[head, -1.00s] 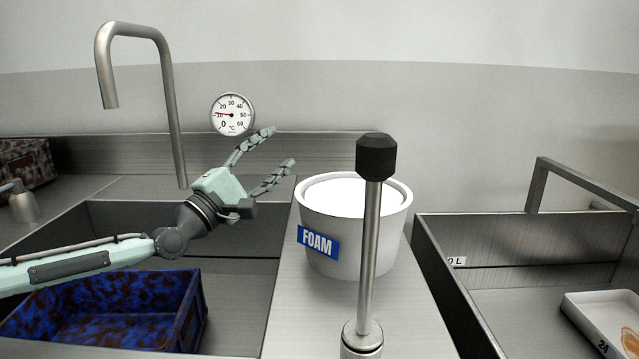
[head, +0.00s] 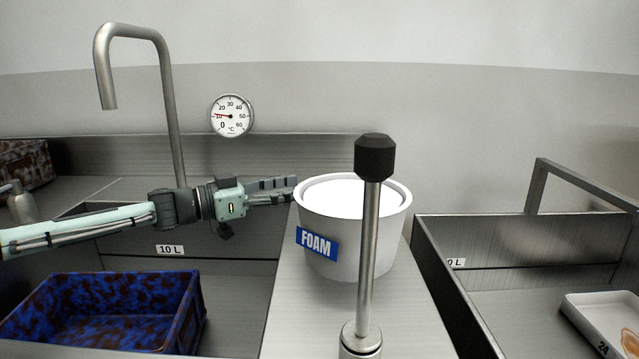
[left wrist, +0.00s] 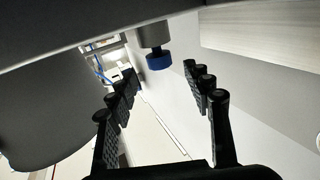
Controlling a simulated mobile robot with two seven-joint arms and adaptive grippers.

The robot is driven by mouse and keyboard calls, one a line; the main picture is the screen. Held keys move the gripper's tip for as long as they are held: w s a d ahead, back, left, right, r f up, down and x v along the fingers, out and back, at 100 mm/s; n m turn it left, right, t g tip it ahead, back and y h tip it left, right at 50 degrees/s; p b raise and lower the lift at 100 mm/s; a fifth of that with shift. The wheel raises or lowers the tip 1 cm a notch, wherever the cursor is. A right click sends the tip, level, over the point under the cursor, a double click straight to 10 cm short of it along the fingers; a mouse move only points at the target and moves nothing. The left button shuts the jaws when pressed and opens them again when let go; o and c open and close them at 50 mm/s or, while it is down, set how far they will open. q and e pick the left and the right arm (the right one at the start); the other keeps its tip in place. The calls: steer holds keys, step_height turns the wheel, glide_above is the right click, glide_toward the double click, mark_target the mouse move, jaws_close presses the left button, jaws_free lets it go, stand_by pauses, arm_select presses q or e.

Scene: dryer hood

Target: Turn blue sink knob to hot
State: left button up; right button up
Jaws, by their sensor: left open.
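The blue sink knob (left wrist: 158,59) shows in the left wrist view, below a grey cylindrical fitting, between and a little beyond the fingertips. It cannot be made out in the head view. My left gripper (left wrist: 160,75) is open with nothing between its fingers, one finger on each side of the knob in the picture. In the head view my left gripper (head: 292,189) is level over the left sink and points right, its tips at the left edge of the foam tub. The round thermometer (head: 232,116) has its red needle near 10. My right gripper is not in view.
The white FOAM tub (head: 348,254) stands on the counter between the sinks. A steel post with a black top (head: 375,158) rises in front of it. A tall faucet (head: 168,100) stands behind the left sink, which holds a blue mottled crate (head: 187,323). A white tray (head: 592,312) lies in the right sink.

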arm_select(q)
steer(key=x, duration=0.6)
steer(key=shift+w+d, duration=0.1)
steer(key=shift+d, duration=0.05)
steer(key=shift+c, duration=0.2)
jaws_close()
steer(key=shift+t, duration=0.3)
